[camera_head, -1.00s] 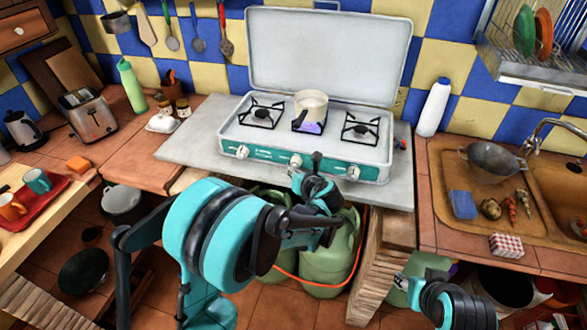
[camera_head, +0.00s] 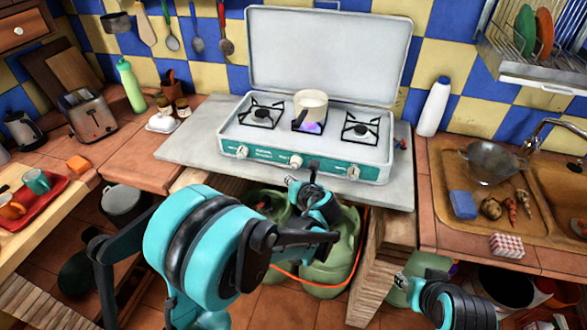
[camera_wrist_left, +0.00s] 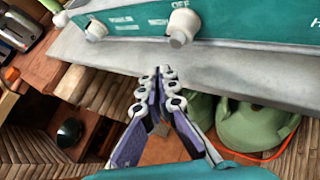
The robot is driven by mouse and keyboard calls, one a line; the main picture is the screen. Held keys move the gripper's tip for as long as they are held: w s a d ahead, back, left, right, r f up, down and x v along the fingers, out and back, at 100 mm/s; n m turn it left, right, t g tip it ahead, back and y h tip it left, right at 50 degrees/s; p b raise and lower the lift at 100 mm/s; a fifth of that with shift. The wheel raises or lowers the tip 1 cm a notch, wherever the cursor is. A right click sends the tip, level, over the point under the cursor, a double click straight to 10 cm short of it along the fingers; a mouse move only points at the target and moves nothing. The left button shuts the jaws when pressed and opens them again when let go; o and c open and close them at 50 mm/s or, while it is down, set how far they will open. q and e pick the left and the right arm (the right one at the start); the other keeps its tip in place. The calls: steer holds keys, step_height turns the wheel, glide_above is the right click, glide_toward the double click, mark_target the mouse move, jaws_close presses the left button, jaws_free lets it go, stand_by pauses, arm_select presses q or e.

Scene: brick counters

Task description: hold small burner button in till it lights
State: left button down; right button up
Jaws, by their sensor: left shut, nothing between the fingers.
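The teal-fronted camping stove (camera_head: 270,158) stands on a grey slab with its lid up. Its front has a left knob (camera_head: 242,152), a middle knob (camera_head: 296,161) and a right knob (camera_head: 353,172). A small pot (camera_head: 311,105) sits on the middle burner, with a blue-purple glow at its base. My left gripper (camera_head: 302,174) is shut and empty, just in front of and below the middle knob. In the left wrist view, its closed fingertips (camera_wrist_left: 156,73) are apart from a white knob (camera_wrist_left: 183,27) marked OFF. My right gripper (camera_head: 402,282) is low at the right, its fingers unclear.
Green gas bottles (camera_head: 330,255) and an orange hose are under the slab. The slab's front edge (camera_wrist_left: 230,85) lies close to my left fingers. A toaster (camera_head: 88,115) stands at the left. A sink (camera_head: 500,185) with a pan and vegetables is at the right.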

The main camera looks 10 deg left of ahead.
arm_select(q)
steer(key=s, duration=0.3)
steer(key=shift+s, duration=0.2)
steer(key=shift+a, duration=0.1)
steer(key=s+r+n+g+h, duration=0.1)
steer(key=s+n+h, duration=0.2)
steer(key=s+n, duration=0.8)
steer(key=s+r+n+g+h, duration=0.1)
steer(key=s+n+h, duration=0.3)
steer(key=s+n, duration=0.8)
steer(key=r+n, duration=0.1)
steer(key=n, duration=0.7)
steer(key=shift+s+a+r+n+g, duration=0.25)
steer(key=shift+s+a+n+g, duration=0.05)
steer(key=shift+a+g, duration=0.1)
